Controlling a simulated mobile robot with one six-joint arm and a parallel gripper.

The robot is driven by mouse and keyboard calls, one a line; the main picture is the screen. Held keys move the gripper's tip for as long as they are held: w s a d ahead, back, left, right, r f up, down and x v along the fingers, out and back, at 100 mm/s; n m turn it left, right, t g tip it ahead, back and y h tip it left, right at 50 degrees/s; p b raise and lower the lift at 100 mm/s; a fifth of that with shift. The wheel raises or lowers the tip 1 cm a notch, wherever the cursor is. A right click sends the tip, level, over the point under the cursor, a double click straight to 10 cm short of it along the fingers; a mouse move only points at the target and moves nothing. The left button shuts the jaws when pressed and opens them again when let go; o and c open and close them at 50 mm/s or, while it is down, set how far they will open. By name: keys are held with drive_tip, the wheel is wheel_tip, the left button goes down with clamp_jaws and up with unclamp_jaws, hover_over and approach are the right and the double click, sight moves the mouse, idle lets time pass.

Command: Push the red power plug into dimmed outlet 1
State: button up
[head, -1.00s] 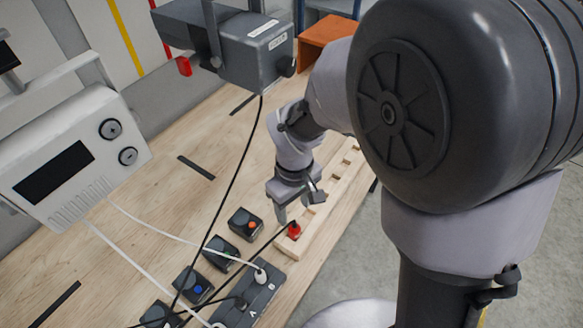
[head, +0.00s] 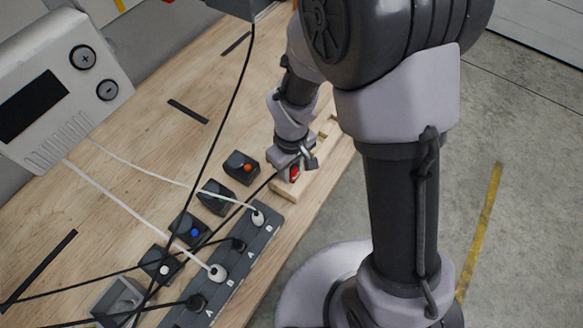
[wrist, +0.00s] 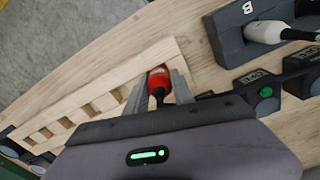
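The red power plug (head: 294,173) stands at the near end of a slotted wooden rack (head: 287,192). My gripper (head: 296,165) is down at it. In the wrist view the red plug (wrist: 159,79) is between the two grey fingers of my gripper (wrist: 160,82), one on each side. Whether the fingers press on it is unclear. A dark power strip (head: 256,240) marked A and B holds white and black plugs. I cannot read which outlet is dimmed outlet 1. In the wrist view part of a strip marked B (wrist: 230,42) holds a white plug (wrist: 268,32).
Dark boxes with coloured buttons, such as the orange one (head: 241,167) and the blue one (head: 189,231), line up beside the strip. Several cables cross over them. A white unit with plus and minus knobs (head: 65,80) is at upper left.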

sight(292, 167)
clamp_jaws()
drive_tip(key=shift+c, duration=0.7)
unclamp_jaws()
clamp_jaws()
drive_tip(key=shift+r+p, duration=2.05)
drive_tip(key=shift+r, duration=0.55)
drive_tip(key=shift+f, duration=0.1)
